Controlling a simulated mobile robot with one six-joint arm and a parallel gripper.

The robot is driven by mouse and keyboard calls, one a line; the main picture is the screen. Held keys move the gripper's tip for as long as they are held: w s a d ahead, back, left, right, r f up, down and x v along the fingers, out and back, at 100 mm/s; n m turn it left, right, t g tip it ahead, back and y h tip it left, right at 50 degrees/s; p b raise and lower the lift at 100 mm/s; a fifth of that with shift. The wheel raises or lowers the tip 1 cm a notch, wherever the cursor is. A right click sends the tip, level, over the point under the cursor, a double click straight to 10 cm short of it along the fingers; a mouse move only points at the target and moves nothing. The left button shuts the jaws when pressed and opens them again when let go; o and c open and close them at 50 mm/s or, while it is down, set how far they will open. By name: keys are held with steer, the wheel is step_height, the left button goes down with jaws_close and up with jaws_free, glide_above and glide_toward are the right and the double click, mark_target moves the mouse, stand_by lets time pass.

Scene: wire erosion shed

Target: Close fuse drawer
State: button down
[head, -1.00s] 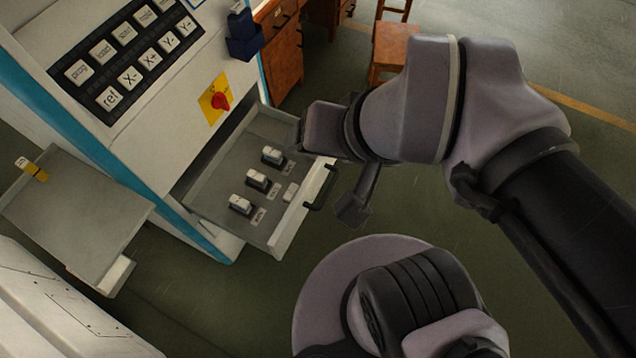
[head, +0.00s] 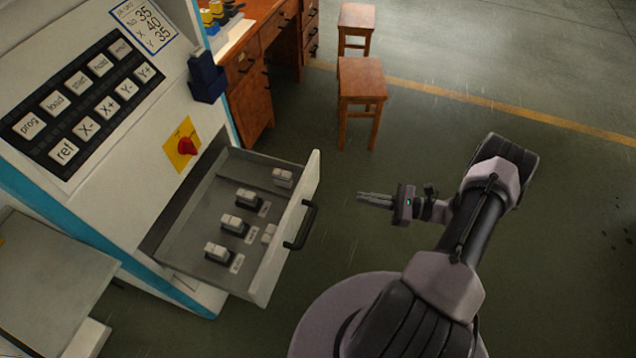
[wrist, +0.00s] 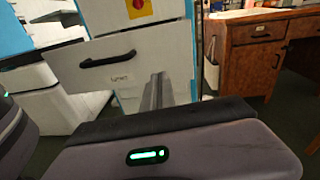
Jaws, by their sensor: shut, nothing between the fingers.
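The fuse drawer (head: 180,250) is pulled out of the blue and white machine cabinet in the head view, with several fuses standing inside. Its white front (head: 285,240) carries a black handle (head: 301,226). In the wrist view the drawer front (wrist: 130,72) shows its black handle (wrist: 108,59) and a small label. My gripper (head: 360,199) is shut and empty, to the right of the drawer front and apart from it, its fingers pointing left. In the wrist view my fingers (wrist: 157,78) overlap the right part of the drawer front.
A red rotary switch (head: 187,147) on a yellow plate and a keypad (head: 82,103) are on the cabinet above the drawer. A wooden desk (head: 255,75) and wooden stools (head: 361,85) stand behind. A grey tray table (head: 45,285) is at left.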

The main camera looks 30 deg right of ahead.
step_height(320, 180, down, 2)
steer(key=m+t, duration=0.1)
steer(key=b, duration=0.3)
glide_toward(311, 189)
steer(key=shift+t+h, duration=0.3)
steer(key=x, duration=0.6)
steer(key=shift+w+a+f, duration=0.1)
steer(key=shift+a+f, duration=0.05)
steer(key=shift+f, duration=0.05)
steer(key=shift+w+a, duration=0.15)
steer(key=shift+w, duration=0.05)
steer(key=shift+a+r, duration=0.1)
